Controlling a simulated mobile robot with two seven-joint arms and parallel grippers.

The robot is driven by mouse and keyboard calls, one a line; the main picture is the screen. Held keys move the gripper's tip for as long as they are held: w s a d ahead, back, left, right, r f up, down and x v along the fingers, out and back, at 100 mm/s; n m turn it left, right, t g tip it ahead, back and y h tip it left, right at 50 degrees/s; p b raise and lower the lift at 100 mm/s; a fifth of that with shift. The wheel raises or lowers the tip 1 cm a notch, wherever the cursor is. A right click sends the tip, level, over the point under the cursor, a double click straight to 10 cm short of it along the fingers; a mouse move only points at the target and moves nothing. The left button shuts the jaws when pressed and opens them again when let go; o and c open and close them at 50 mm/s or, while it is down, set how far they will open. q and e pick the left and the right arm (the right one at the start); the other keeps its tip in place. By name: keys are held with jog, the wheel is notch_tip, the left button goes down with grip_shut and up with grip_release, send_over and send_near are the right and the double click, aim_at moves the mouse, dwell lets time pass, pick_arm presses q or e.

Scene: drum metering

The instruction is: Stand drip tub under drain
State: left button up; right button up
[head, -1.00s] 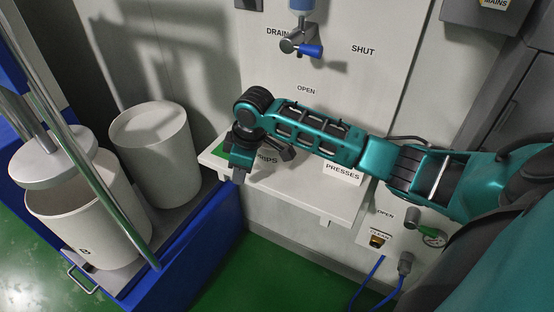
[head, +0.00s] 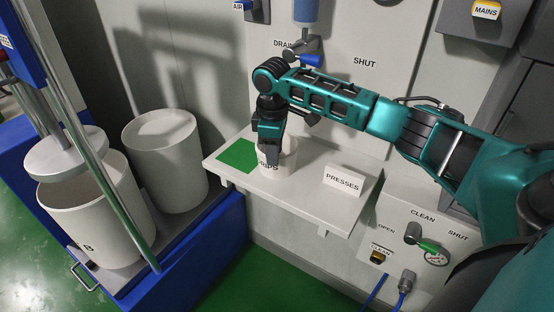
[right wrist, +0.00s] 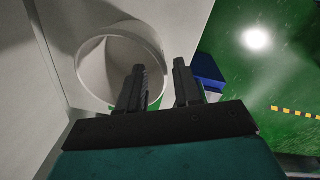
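The white drip tub (head: 290,161), with a partly covered label ending in "RIPS", stands on the white shelf (head: 310,205), just right of a green patch (head: 237,156). My right gripper (head: 269,163) points down at the tub's near left side and hides part of it. In the right wrist view, the tub (right wrist: 93,65) shows its open round mouth. The gripper's fingers (right wrist: 160,85) are apart, one overlapping the tub's mouth, the other outside its rim. Contact cannot be told. The drain tap (head: 308,58) with a blue lever is on the wall above. My left gripper is not in view.
A "PRESSES" sign (head: 343,180) stands on the shelf's right part. A green-handled valve (head: 420,238) is at lower right.

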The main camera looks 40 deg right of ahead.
aim_at(275, 176)
notch_tip(275, 176, down, 6)
jog(key=shift+w+d+r+b, duration=0.1)
jog(key=shift+d+r+b, duration=0.05)
jog(key=shift+b, duration=0.2)
jog(key=shift+c, duration=0.2)
grip_shut()
